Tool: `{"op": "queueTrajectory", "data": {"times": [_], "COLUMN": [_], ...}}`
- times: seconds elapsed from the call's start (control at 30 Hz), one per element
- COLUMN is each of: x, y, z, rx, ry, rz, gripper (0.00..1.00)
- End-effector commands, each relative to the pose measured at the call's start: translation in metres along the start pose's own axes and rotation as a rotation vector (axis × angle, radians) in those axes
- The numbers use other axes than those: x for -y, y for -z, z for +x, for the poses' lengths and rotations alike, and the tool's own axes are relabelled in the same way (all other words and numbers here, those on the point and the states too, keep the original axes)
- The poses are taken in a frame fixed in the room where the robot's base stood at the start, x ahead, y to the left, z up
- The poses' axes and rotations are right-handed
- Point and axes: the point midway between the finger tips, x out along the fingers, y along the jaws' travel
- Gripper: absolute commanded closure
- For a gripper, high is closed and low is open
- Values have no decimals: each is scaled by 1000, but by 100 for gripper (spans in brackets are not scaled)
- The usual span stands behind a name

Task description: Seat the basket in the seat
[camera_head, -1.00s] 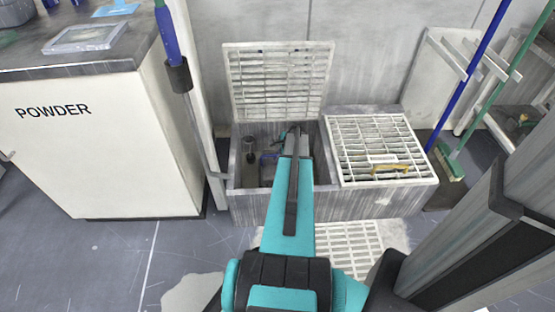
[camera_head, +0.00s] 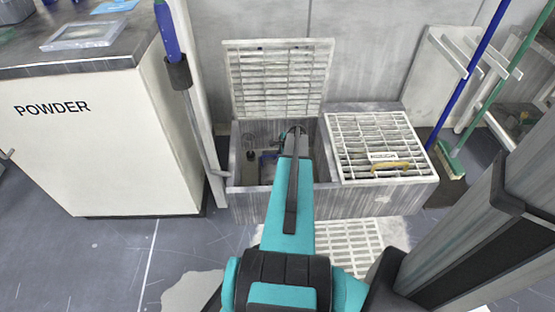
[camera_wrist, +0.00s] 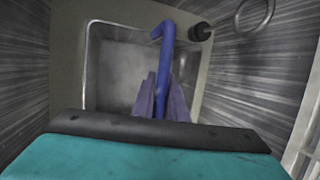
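In the wrist view, a blue bent bar (camera_wrist: 164,55), possibly the basket's handle, runs down between two purplish prongs that look like my gripper's fingers (camera_wrist: 162,103). Whether they press on the bar cannot be told. Behind it is a grey rectangular recess with a bright metal rim (camera_wrist: 88,62), set in a pale surround; I cannot tell whether it is the seat or the basket. In the head view, my arm reaches into the open left compartment of the grey pit box (camera_head: 270,207). A blue piece (camera_head: 267,168) shows there, left of my arm, which hides my fingertips.
A raised grating lid (camera_head: 278,80) stands behind the open compartment. A closed grating (camera_head: 375,145) with a yellow handle covers the right one. A black knob (camera_wrist: 200,32) and a metal ring (camera_wrist: 253,14) lie beside the recess. The powder cabinet (camera_head: 100,150) stands left.

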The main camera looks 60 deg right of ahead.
Motion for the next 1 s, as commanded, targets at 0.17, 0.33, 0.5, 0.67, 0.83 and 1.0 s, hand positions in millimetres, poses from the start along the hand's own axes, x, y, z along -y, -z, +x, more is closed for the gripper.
{"op": "queueTrajectory", "data": {"times": [0.17, 0.33, 0.5, 0.67, 0.83, 1.0], "x": [1, 0, 0, 0, 0, 0], "y": [0, 0, 0, 0, -1, -1], "z": [-1, 0, -3, -15, -37, -65], "rx": [0, 0, -1, -1, -1, -1], "ry": [1, -1, 0, 2, 2, 3], "rz": [0, 0, 0, 0, 1, 1], "gripper": [68, 68, 68, 68, 68, 68]}}
